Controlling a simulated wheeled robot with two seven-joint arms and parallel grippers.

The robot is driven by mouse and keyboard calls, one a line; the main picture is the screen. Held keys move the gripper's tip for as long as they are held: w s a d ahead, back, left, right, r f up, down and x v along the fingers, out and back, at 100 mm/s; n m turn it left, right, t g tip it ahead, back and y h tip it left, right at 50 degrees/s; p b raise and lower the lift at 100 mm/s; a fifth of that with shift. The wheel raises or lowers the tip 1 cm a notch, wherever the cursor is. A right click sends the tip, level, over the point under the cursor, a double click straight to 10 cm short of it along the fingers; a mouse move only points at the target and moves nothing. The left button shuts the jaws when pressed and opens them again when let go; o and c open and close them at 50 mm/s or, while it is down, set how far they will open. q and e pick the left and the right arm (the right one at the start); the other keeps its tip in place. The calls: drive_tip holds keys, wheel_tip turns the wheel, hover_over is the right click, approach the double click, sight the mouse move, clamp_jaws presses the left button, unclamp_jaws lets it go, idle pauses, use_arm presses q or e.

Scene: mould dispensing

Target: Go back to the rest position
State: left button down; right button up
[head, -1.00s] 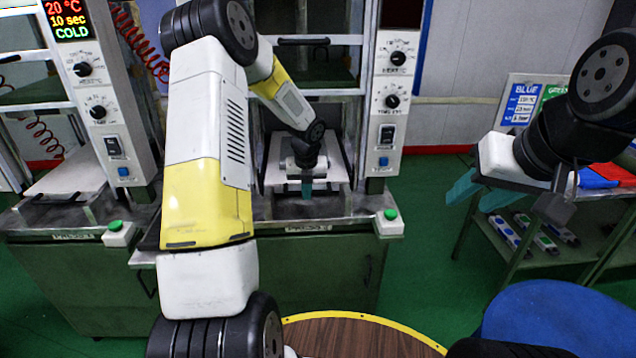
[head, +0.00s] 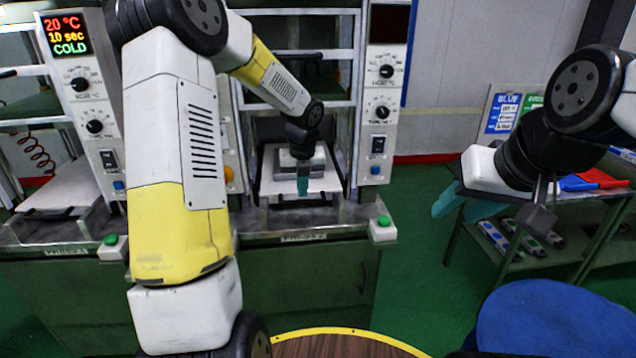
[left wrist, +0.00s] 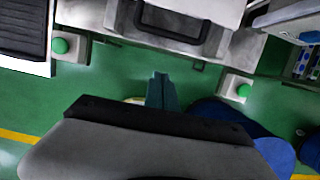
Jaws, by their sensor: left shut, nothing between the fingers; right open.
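My left gripper (head: 303,185) is shut and empty, its teal fingers pointing down in front of the middle machine's tray (head: 275,183). In the left wrist view the closed fingers (left wrist: 162,92) show over the green floor, just off the machine's front edge. My left arm fills the left middle of the head view and hides part of the machine. My right gripper (head: 462,203) is at the right, its teal fingers apart, with nothing seen between them. It is in front of the green shelf table.
A moulding machine with a green start button (head: 383,221) stands ahead. Another has a lit display (head: 66,34) reading 20 °C, 10 sec, COLD. A blue round seat (head: 550,318) and a wooden round top (head: 345,345) are near the front. Red and blue items (head: 598,180) lie on the right table.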

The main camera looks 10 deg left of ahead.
use_arm(q)
drive_tip(key=s+r+n, duration=0.8)
drive_tip(key=r+n, duration=0.1)
drive_tip(key=s+d+r+n+t+h, duration=0.1)
drive_tip(key=s+r+n, duration=0.3)
drive_tip(key=s+n, duration=0.6)
drive_tip(key=s+d+r+n+t+h, duration=0.1)
drive_tip(key=s+r+n, duration=0.3)
drive_tip(key=s+n, duration=0.7)
drive_tip(key=shift+d+n+t+h, duration=0.3)
drive_tip(key=shift+n+t+h, duration=0.2)
drive_tip(key=shift+n+t, duration=0.35)
